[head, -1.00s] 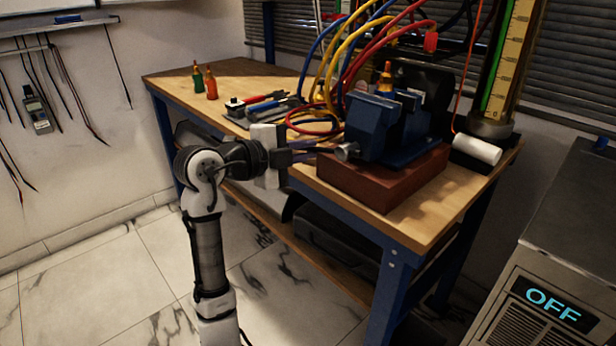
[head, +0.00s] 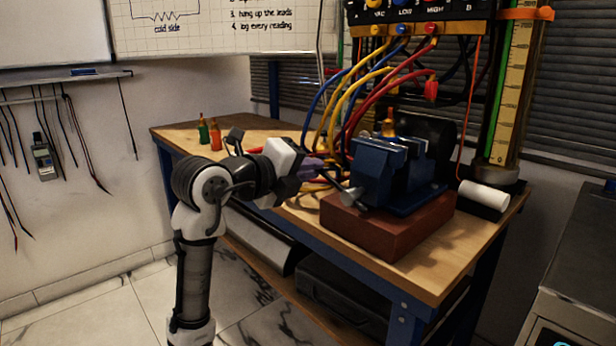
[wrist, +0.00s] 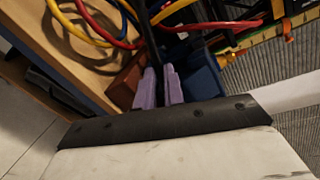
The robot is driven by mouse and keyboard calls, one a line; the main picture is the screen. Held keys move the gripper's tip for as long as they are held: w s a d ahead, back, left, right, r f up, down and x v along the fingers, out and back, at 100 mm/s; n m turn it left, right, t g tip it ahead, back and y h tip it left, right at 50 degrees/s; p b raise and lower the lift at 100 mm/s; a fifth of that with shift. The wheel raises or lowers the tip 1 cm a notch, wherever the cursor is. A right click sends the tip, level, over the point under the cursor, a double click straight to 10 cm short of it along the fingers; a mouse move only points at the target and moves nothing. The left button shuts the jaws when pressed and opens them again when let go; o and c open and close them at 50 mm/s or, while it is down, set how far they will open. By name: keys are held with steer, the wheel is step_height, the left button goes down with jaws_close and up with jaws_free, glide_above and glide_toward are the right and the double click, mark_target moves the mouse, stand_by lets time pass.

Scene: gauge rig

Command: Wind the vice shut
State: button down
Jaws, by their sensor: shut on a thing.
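The blue vice (head: 375,182) stands on a red-brown block (head: 385,230) near the bench's right end. Its jaws have pale tops, with what looks like a narrow gap between them. The round metal screw head (head: 351,197) faces left. My gripper (head: 318,171) is up and left of the screw head, tilted, with its purple fingers shut on the thin dark handle bar (head: 330,181). In the wrist view, the fingers (wrist: 158,88) are close together, and the blue vice (wrist: 200,75) is just to their right. The fingers hide most of the bar.
Yellow, blue and red leads (head: 350,95) hang close behind my gripper. Green and orange bottles (head: 209,133) stand at the bench's back left. A white roll (head: 484,195) lies right of the vice. A gauge column (head: 508,90) rises behind the roll. Floor at left is clear.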

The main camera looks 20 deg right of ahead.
steer(key=shift+a, duration=0.25)
steer(key=c, duration=1.5)
jaws_free()
steer(key=shift+a+r, duration=0.15)
steer(key=v, duration=1.3)
steer(key=shift+s+a+p, duration=0.2)
steer(key=shift+s+p, duration=0.05)
steer(key=shift+p, duration=0.1)
steer(key=shift+r, duration=0.1)
